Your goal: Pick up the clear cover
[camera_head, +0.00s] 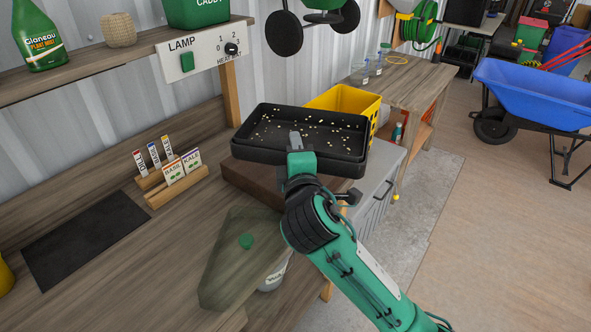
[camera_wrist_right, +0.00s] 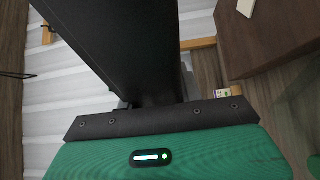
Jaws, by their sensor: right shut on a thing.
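The clear cover (camera_head: 226,272), a see-through greenish-grey lid with a green knob (camera_head: 246,241), lies on the wooden bench at the lower middle of the head view. My right gripper (camera_head: 296,150) is away from it, farther back, at the near side of a black tray (camera_head: 262,160) with scattered pale bits inside. It is shut on the black tray, whose dark surface (camera_wrist_right: 115,45) fills the upper middle of the right wrist view. The fingertips are mostly hidden there. My left gripper is not in view.
A brown block (camera_head: 240,178) is under the tray; I cannot tell whether they touch. A yellow crate (camera_head: 345,100) stands behind. Seed labels on a wooden holder (camera_head: 178,187) and a dark mat (camera_head: 85,238) lie left. A white bucket (camera_head: 275,278) is below the bench edge.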

